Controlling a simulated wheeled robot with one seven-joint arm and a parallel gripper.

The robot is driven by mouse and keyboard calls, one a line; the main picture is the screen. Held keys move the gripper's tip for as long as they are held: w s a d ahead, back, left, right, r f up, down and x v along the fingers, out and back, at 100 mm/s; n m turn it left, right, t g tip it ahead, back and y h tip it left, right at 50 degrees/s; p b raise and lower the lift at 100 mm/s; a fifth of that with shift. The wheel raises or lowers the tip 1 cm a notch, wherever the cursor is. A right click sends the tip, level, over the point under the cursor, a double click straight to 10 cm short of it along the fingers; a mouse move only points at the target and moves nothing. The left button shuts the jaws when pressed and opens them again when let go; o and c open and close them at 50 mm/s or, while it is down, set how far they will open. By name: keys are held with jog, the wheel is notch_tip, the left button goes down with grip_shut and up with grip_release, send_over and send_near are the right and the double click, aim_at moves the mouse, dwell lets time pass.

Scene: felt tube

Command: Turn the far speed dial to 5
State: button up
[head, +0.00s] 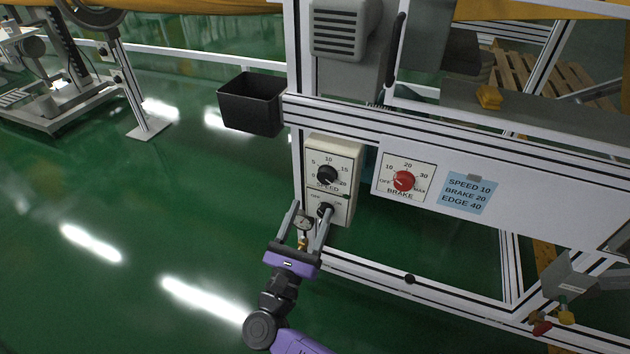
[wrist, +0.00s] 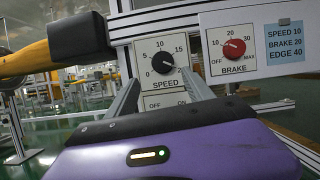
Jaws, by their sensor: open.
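The speed dial (head: 327,175) is a black round knob on a pale upright panel marked 5, 10, 15 and 20. Its white mark appears to point to the lower right, near 20. The dial also shows in the wrist view (wrist: 164,63), just beyond the fingertips, with its lower right numbers partly covered. It is the only speed dial I can make out. My gripper (head: 311,208) is open and empty, below and in front of the dial, apart from it. In the wrist view its fingers (wrist: 160,84) point toward the panel, on either side below the knob.
An OFF/ON switch (head: 325,209) sits below the dial, partly behind my right finger. A red brake dial (head: 403,181) and blue note (head: 469,192) are to the right. A black bin (head: 251,103) hangs left. Floor left is clear.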

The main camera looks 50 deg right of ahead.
aim_at(325, 181)
jog(key=shift+m, duration=0.5)
jog(key=x, duration=0.8)
jog(key=shift+s+r+b, duration=0.1)
jog(key=shift+s+b, duration=0.15)
jog(key=shift+b, duration=0.15)
jog(key=shift+c, duration=0.2)
grip_shut()
jog(key=shift+n, duration=0.3)
